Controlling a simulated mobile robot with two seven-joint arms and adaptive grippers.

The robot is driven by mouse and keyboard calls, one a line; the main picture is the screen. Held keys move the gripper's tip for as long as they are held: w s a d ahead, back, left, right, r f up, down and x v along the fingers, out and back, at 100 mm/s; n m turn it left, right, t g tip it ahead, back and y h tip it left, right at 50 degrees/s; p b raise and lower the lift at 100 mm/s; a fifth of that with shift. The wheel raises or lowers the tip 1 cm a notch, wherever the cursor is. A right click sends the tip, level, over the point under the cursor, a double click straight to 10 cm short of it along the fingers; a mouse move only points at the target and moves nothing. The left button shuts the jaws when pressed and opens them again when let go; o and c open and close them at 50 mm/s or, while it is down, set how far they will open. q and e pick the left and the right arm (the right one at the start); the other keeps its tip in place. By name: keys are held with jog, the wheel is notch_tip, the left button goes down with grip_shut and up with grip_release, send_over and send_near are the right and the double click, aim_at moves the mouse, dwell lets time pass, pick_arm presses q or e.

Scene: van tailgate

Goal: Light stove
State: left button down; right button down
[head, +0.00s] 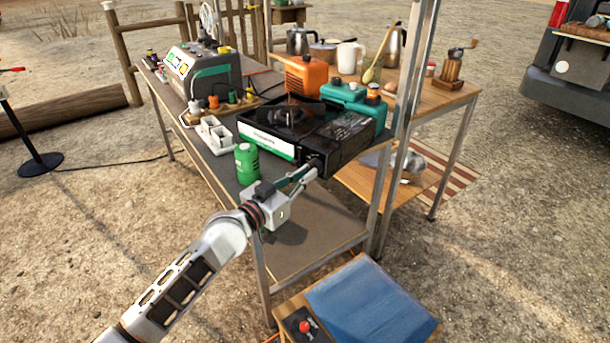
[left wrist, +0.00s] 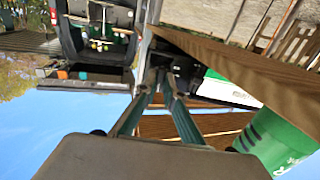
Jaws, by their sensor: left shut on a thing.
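The black camping stove (head: 280,126) with a white and green front panel stands on the metal-legged table. Its control knob (head: 316,163) is at the right end of the front, small and mostly hidden by my fingers. My left gripper (head: 308,170) reaches up from the lower left, its fingertips at the knob and closed on it. In the left wrist view the two fingers (left wrist: 160,88) converge on a dark part of the stove. No flame shows on the burner. My right gripper is in neither view.
A green canister (head: 247,164) stands just left of my left gripper, close to the table edge. White holders (head: 216,134), a grey-green device (head: 203,76), an orange box (head: 306,74) and a teal case (head: 352,97) crowd the table. A blue-topped box (head: 368,305) stands below.

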pick_arm(q)
jog(key=n+p, duration=0.1)
jog(key=n, duration=1.1)
jog(key=n+p, duration=0.2)
jog(key=n, duration=0.9)
jog(key=shift+s+d+r+n, duration=0.1)
jog(key=shift+r+n, duration=0.05)
jog(key=shift+n, duration=0.25)
dwell(0.4)
jog(key=c, duration=2.1)
grip_release()
jog(key=shift+c, duration=0.2)
